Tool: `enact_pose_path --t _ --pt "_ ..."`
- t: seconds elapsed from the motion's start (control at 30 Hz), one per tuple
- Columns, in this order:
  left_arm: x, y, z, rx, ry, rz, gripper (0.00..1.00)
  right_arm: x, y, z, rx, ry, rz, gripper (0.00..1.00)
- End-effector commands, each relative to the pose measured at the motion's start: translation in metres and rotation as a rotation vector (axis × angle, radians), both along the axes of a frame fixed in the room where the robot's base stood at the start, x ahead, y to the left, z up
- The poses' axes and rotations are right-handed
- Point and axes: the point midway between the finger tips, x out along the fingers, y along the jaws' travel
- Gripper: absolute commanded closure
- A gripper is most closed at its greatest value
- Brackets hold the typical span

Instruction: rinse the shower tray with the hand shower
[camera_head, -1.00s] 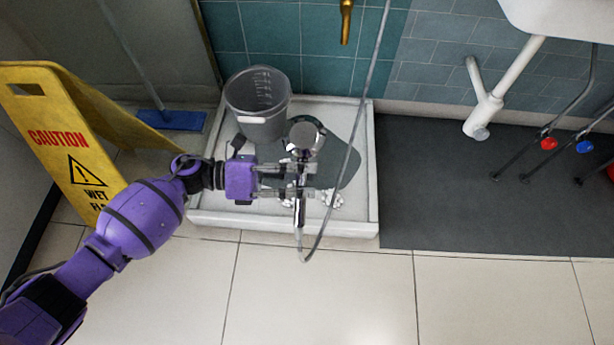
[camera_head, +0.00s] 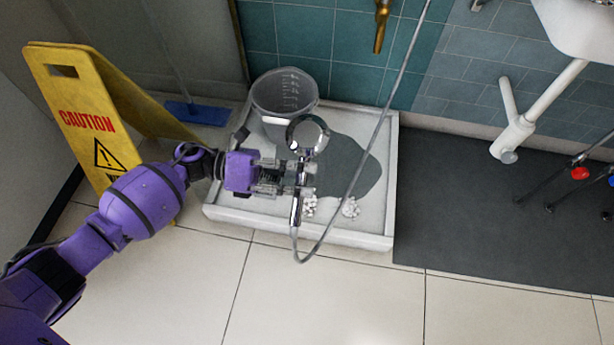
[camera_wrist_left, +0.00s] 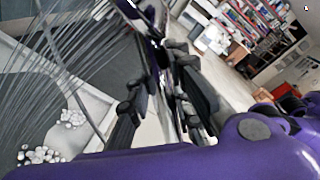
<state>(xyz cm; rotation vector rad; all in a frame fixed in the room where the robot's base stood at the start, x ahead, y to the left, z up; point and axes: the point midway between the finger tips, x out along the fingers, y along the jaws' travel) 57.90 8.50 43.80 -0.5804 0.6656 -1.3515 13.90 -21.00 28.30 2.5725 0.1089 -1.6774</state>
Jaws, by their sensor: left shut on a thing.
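The white shower tray (camera_head: 345,235) lies on the floor against the teal tiled wall. A dark wet patch (camera_head: 350,165) covers part of its floor. Two clumps of white foam (camera_head: 350,208) lie near its front edge, and foam also shows in the left wrist view (camera_wrist_left: 40,155). My left gripper (camera_head: 300,178) is shut on the chrome hand shower (camera_head: 297,205), held over the tray with its head up. In the left wrist view, thin water streaks (camera_wrist_left: 75,50) fan out from the head. The hose (camera_head: 365,155) loops below the handle and rises up. My right gripper is out of view.
A grey bucket (camera_head: 284,103) stands in the tray's back left corner. A yellow caution sign (camera_head: 90,120) stands left of the tray, near a blue floor squeegee (camera_head: 198,112). A dark mat (camera_head: 470,200) lies to the right. A brass spout (camera_head: 381,25) is on the wall.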

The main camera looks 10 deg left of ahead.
Motion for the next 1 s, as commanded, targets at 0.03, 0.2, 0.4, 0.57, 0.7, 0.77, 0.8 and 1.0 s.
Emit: enact_pose_path --t 0.03,0.2,0.4,0.57,0.7,0.77,0.8,1.0 --pt "0.001 0.002 0.000 -0.001 -0.001 0.001 1.00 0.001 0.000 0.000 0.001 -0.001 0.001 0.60" --pt "0.002 0.010 0.000 -0.001 0.000 0.001 1.00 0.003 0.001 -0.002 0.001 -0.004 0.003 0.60" --pt "0.004 0.019 0.000 -0.001 0.000 0.001 1.00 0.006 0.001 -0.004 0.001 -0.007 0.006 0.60" --pt "0.006 0.026 0.000 -0.001 0.000 0.002 1.00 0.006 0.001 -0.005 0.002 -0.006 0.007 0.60" --pt "0.007 0.032 0.000 -0.001 -0.001 0.001 1.00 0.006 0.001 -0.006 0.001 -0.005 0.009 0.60" --pt "0.004 0.032 0.001 -0.002 0.000 -0.001 1.00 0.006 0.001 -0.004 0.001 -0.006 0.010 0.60" --pt "0.002 0.032 0.002 -0.002 0.000 -0.001 1.00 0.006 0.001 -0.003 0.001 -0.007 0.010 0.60" --pt "-0.006 0.030 0.002 -0.001 0.000 0.000 1.00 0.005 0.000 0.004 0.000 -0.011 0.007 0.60"
